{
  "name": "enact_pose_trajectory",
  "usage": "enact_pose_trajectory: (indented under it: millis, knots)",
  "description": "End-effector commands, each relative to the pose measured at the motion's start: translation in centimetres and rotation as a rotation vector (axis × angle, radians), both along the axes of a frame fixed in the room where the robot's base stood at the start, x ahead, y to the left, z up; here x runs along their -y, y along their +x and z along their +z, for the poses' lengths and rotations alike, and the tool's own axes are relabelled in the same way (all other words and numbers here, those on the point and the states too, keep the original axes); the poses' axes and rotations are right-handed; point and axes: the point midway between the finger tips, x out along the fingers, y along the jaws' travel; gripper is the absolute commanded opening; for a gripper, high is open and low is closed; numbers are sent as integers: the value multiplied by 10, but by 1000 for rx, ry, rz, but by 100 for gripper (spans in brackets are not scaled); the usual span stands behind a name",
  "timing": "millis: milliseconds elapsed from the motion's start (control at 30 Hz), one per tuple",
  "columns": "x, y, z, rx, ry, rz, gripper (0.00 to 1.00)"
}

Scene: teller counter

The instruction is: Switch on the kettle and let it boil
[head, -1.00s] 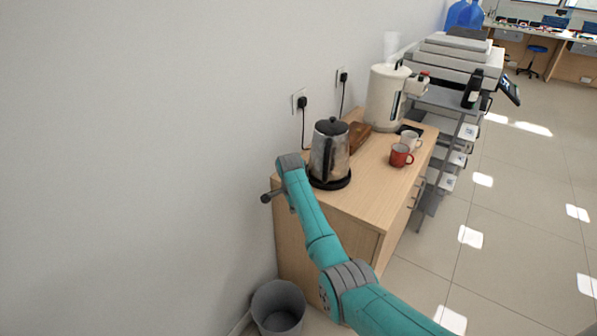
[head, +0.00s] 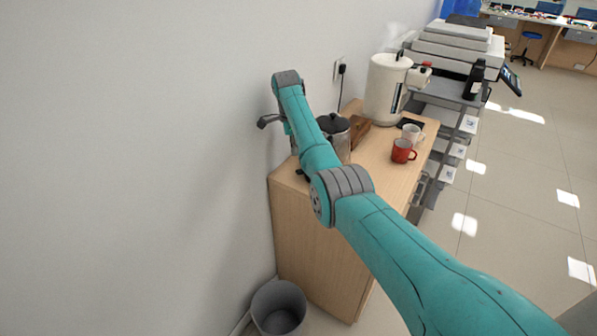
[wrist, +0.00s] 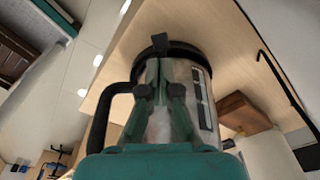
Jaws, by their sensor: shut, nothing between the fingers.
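The steel kettle with a black lid (head: 333,123) stands upright at the near end of the wooden cabinet, mostly behind my arm in the head view. Its steel side shows in the wrist view (wrist: 190,75), with a black handle (wrist: 103,112) at left and a dark level window (wrist: 204,108) at right. A black base ring with a small tab (wrist: 160,41) shows at its far end; I cannot tell if the tab is the switch. My gripper (wrist: 158,66) is shut and empty, in front of the kettle side, tips towards the ring. Contact is unclear. In the head view my arm hides the fingers.
A white urn (head: 382,90) stands further back, with faint steam above it. A red mug (head: 402,151), a white mug (head: 411,132) and a wooden block (head: 359,130) are on the cabinet (head: 375,170). The wall is close on the left. A grey bin (head: 279,308) stands below.

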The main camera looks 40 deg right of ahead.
Motion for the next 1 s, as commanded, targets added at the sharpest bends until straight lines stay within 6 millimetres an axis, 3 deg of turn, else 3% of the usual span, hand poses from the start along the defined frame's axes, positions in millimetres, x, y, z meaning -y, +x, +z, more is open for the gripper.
enact_pose_trajectory:
  millis: [167, 700, 1000]
  knots:
    - [0, -1, -8, -1, 1, 1, 0]
    - [5, -3, -63, -1, 1, 1, 0]
    - [6, -3, -70, 1, 0, 1, 0]
